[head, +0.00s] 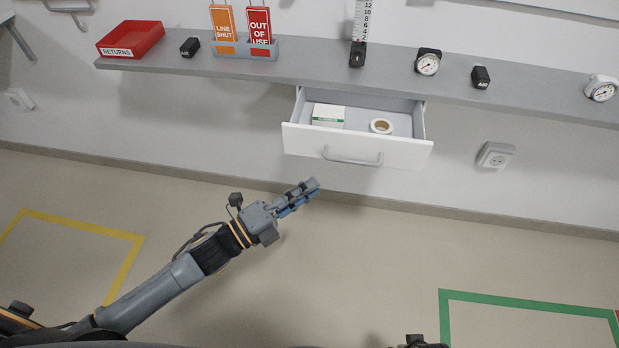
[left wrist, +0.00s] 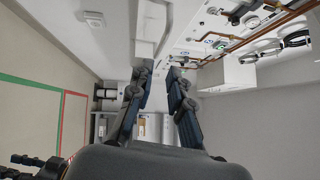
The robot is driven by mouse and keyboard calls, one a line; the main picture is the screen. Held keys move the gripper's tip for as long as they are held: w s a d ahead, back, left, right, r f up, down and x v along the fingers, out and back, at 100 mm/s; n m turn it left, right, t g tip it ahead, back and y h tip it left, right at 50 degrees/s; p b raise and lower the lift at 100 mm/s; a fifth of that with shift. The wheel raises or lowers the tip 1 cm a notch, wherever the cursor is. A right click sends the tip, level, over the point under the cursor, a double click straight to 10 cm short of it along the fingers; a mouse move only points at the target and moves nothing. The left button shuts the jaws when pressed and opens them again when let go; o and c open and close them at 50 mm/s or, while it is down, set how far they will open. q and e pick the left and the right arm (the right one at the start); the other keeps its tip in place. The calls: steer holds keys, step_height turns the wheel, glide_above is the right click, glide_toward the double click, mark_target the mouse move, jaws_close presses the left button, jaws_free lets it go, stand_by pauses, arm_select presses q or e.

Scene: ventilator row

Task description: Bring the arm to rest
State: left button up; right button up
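My left arm (head: 150,293) reaches in from the lower left in the head view. Its gripper (head: 304,193) is held in the air over the floor, below and in front of the open drawer, apart from it. In the left wrist view the two fingers of my left gripper (left wrist: 162,76) stand apart with nothing between them. Of my right arm, only a small dark part (head: 418,342) that seems to be mine shows at the bottom edge of the head view; its fingers are not seen.
The white drawer (head: 357,147) stands open under the grey shelf (head: 300,57), holding a box (head: 328,116) and a tape roll (head: 381,126). A red returns tray (head: 131,39), tags and gauges (head: 428,64) are on the shelf. The floor below is clear, with yellow and green outlines.

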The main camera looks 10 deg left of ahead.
arm_select(q)
steer(key=w+a+f+n+y, duration=0.2)
steer(key=a+f+n+y, duration=0.3)
steer(key=f+n+y, duration=0.35)
steer(key=s+a+f+n+g+y, duration=0.25)
steer(key=s+f+n, duration=0.2)
steer(key=f, duration=0.35)
steer(key=s+a+f+n+g+y, duration=0.25)
steer(key=f+n, duration=0.35)
steer(key=f, duration=0.3)
steer(key=s+a+f+n+g+p, duration=0.1)
steer(key=s+f+p, duration=0.3)
steer(key=s, duration=0.7)
steer(key=s+a+f+n+g+p, duration=0.2)
steer(key=s+p, duration=0.5)
steer(key=s, duration=0.4)
steer(key=s+a+f+n+g+p, duration=0.2)
steer(key=s+f+n+g+p, duration=0.2)
steer(key=s, duration=0.7)
steer(key=shift+s+f+g+p, duration=0.15)
steer(key=shift+f+g+p, duration=0.25)
steer(key=shift+f+p, duration=0.45)
arm_select(e)
steer(key=s+d+f+g, duration=0.1)
steer(key=s+d+f, duration=0.1)
steer(key=s, duration=1.6)
steer(key=shift+d, duration=0.6)
